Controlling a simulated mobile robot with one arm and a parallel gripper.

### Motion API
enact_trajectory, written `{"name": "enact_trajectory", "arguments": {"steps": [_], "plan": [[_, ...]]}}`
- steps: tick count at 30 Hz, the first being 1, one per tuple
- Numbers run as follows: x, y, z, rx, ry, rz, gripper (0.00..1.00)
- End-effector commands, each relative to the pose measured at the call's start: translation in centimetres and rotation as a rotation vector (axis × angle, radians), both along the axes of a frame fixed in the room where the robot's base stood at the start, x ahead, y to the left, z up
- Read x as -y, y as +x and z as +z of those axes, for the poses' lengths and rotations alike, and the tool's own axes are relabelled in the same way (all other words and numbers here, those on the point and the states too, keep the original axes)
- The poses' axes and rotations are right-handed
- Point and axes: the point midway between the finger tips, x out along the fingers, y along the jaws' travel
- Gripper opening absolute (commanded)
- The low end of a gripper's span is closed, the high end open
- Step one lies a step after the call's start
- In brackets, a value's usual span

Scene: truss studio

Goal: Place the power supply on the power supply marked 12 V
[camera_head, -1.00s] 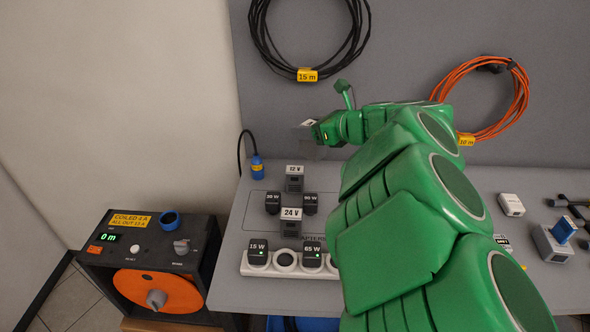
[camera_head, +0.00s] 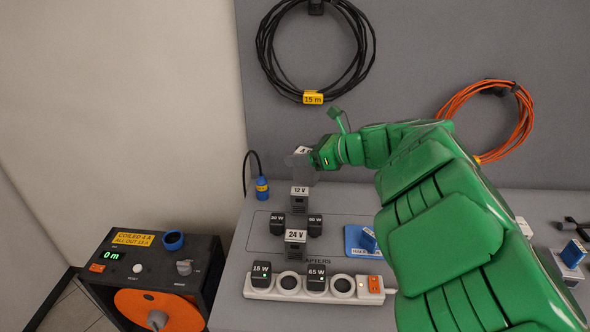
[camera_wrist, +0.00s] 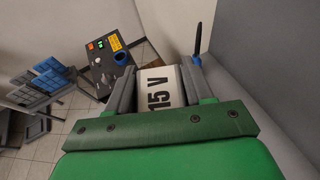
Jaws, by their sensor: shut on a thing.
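My green gripper (camera_head: 312,160) is shut on a grey power supply (camera_head: 298,169) with a white top label. In the wrist view the label on this power supply (camera_wrist: 160,88) reads 15 V, and it sits between the two grey fingers. The power supply marked 12 V (camera_head: 299,193) stands upright on the bench, just below the held one in the head view. A small gap or contact between the two cannot be made out. The power supply marked 24 V (camera_head: 295,238) stands in front of it.
Two black adapters marked 30 W (camera_head: 277,221) and 90 W (camera_head: 315,222) flank the stack. A white socket strip (camera_head: 260,291) holds 15 W (camera_head: 261,272) and 65 W (camera_head: 316,275) adapters. A blue connector (camera_head: 262,188) stands left. Cable coils hang behind.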

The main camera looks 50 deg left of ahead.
Motion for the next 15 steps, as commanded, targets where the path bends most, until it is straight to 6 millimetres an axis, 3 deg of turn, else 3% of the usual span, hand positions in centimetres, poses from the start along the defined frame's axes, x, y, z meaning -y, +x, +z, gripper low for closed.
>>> {"name": "enact_trajectory", "arguments": {"steps": [15], "plan": [[-3.3,1.8,-1.7,-0.004,0.003,0.006,0.09]]}}
